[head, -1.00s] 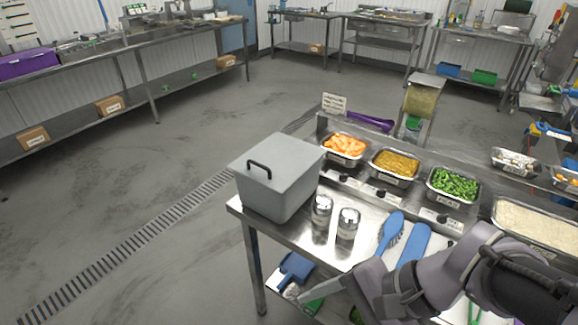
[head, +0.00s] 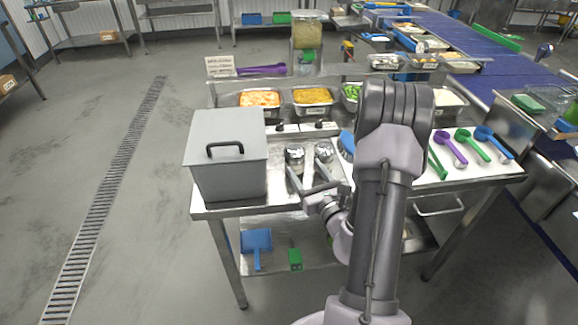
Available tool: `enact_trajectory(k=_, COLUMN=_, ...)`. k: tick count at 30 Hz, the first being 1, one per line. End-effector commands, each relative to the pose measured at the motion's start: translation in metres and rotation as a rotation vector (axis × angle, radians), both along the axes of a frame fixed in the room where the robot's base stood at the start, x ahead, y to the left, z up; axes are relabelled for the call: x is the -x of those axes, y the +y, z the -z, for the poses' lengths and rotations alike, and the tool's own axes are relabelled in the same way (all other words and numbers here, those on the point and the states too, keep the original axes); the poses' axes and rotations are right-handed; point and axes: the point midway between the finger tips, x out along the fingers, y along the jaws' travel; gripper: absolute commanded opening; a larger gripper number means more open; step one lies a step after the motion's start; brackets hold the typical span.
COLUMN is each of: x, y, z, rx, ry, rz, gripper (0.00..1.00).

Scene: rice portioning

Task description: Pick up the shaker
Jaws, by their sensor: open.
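Two small metal shakers stand on the steel counter (head: 252,207), just right of the grey lidded box. The left shaker (head: 295,154) and the right shaker (head: 324,152) show mainly their rounded tops; their lower parts are largely hidden behind my gripper. My gripper (head: 306,173) is open, with its two fingers pointing away from me towards the shakers, one finger near each in the picture. I cannot tell whether a finger touches either shaker. Nothing is seen held between the fingers.
The grey lidded box (head: 226,155) stands close on the left. Behind are food trays, including an orange-filled one (head: 260,99) and a yellow-filled one (head: 313,97). A blue brush (head: 347,143) lies right of the shakers. Purple (head: 450,148), green and blue scoops lie farther right.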

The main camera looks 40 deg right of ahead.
Motion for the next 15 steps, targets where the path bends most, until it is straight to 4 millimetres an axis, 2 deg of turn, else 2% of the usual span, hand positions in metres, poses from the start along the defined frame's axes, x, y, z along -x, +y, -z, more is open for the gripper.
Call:
enact_trajectory(k=3, x=-0.024, y=-0.006, z=-0.001, rx=0.002, ry=-0.001, rz=-0.003, gripper=0.64)
enact_trajectory(k=10, x=-0.048, y=-0.013, z=-0.001, rx=0.001, ry=-0.002, rz=-0.003, gripper=0.64)
enact_trajectory(k=15, x=-0.083, y=-0.023, z=0.000, rx=0.002, ry=-0.003, rz=-0.004, gripper=0.64)
